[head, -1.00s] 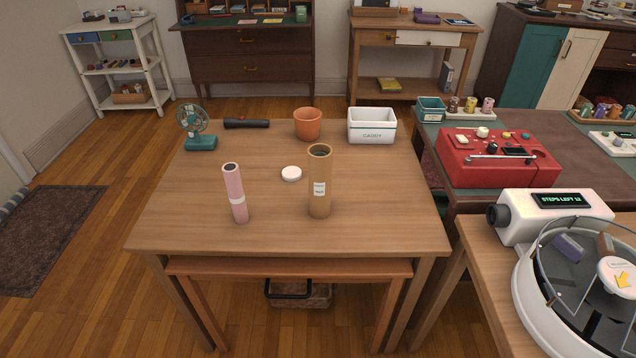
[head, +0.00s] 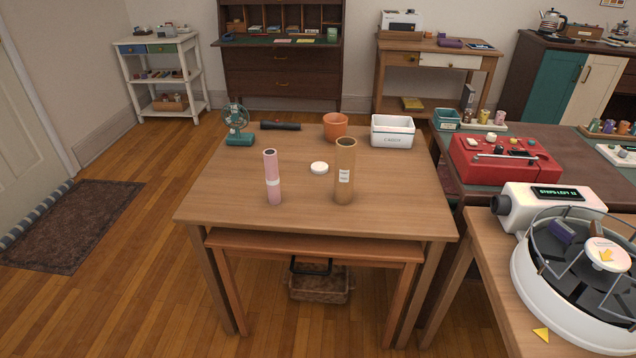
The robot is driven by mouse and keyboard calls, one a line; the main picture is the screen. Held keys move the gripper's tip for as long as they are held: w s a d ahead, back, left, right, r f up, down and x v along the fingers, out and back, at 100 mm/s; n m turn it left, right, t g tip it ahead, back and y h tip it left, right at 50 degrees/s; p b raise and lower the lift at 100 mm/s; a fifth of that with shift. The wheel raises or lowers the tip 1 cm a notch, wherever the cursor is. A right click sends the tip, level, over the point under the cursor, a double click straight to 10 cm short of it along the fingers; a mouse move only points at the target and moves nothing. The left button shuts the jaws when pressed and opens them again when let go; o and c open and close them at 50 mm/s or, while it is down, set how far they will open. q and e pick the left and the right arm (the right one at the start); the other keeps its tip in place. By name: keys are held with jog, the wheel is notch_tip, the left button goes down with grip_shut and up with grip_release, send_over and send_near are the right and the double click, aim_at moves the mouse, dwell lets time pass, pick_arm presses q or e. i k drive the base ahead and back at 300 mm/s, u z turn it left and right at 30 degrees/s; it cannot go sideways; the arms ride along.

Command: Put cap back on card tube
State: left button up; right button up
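A brown card tube (head: 345,172) stands upright and open at the top on the wooden table (head: 233,205), with a white label on its side. A round white cap (head: 319,168) lies flat on the table just left of it. A slimmer pink tube (head: 272,178) with a pale band stands upright further left; its top looks dark. Neither of my grippers shows in the head view.
A teal fan (head: 238,124), a dark flashlight (head: 280,126), an orange pot (head: 335,127) and a white box (head: 392,131) line the table's back. A red machine (head: 503,158) and a round white device (head: 580,270) stand right. The table's front is clear.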

aim_at(344, 156)
jog(key=u, duration=1.55)
jog(key=i, duration=0.95)
jog(key=z, duration=2.4)
